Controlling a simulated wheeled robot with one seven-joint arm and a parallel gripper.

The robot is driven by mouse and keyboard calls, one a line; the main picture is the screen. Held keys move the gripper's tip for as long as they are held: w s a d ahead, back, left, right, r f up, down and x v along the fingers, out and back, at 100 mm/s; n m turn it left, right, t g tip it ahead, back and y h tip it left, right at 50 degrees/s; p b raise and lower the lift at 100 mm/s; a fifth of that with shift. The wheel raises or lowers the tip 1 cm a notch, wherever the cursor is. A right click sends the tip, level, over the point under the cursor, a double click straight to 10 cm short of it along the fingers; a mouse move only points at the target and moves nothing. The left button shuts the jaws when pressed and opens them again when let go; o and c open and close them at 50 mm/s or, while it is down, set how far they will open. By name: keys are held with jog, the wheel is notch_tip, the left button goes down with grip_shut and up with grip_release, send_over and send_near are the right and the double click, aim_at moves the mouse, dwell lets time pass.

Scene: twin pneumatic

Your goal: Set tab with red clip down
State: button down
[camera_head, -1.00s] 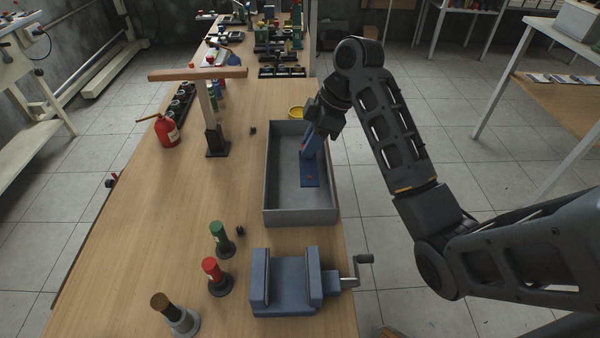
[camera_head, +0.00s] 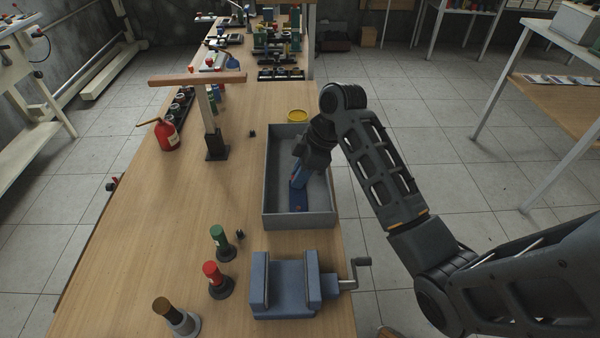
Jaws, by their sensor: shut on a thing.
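My gripper (camera_head: 302,172) reaches down into the grey tray (camera_head: 271,215) and is shut on a dark blue flat tab (camera_head: 298,203). I cannot clearly make out the red clip. My wrist hides the far part of the tab. Whether the tab touches the tray floor cannot be told from this view.
A blue vise (camera_head: 285,284) stands just in front of the tray. Green (camera_head: 219,238), red (camera_head: 213,275) and brown-topped (camera_head: 168,312) posts stand to its left. A T-shaped wooden stand (camera_head: 207,115) and red can (camera_head: 166,134) are left of the tray.

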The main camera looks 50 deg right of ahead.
jog(key=c, duration=1)
grip_release()
jog(key=shift+f, duration=0.1)
jog(key=shift+p+v, duration=2.3)
jog(key=shift+v, duration=3.9)
